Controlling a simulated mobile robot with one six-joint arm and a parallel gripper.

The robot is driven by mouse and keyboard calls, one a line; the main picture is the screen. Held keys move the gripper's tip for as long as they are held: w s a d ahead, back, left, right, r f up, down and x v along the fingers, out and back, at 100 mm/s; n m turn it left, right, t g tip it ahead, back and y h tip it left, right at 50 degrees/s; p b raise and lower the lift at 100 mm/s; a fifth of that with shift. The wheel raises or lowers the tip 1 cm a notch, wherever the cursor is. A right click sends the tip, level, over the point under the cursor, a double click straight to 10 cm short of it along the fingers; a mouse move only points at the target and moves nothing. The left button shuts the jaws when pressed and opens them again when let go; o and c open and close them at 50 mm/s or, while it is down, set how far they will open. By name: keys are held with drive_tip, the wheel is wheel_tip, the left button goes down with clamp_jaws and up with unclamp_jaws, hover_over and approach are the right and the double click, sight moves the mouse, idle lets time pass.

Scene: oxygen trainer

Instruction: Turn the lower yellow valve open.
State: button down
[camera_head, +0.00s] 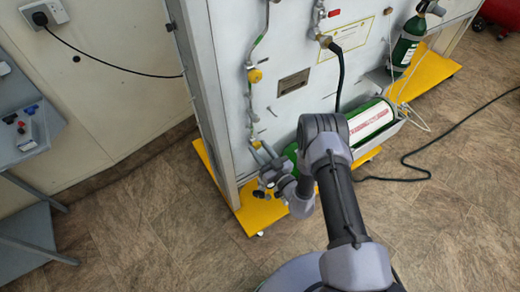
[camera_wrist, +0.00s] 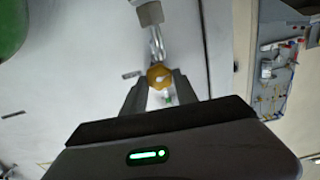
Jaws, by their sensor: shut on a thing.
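The lower yellow valve (camera_wrist: 159,76) is a small knob on the pipe of the white panel. In the wrist view it sits between the tips of my gripper (camera_wrist: 158,88), one finger on each side, and the gripper is shut on it. In the head view my gripper (camera_head: 264,155) reaches the low left part of the panel, and the lower valve (camera_head: 256,144) shows only as a small yellow spot at the fingertips. The upper yellow valve (camera_head: 255,76) is higher on the same pipe, clear of the gripper. How far the lower valve is turned cannot be told.
A green cylinder with a white label (camera_head: 370,121) lies at the panel's foot, close beside my arm. A smaller green cylinder (camera_head: 405,48) hangs at the right. A black hose (camera_head: 341,80) runs down the panel. A grey shelf unit (camera_head: 30,135) stands left; floor between is clear.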

drive_tip(key=n, duration=0.3)
drive_tip(key=shift+n+b, duration=0.3)
drive_tip(key=shift+b, duration=0.05)
drive_tip(key=shift+s+a+f+n, duration=0.1)
drive_tip(key=shift+n, duration=1.8)
drive_tip(key=c, duration=0.9)
unclamp_jaws()
drive_tip(key=shift+c, duration=0.2)
drive_tip(key=p+v, duration=0.5)
drive_tip(key=v, duration=1.2)
drive_tip(key=shift+s, duration=0.2)
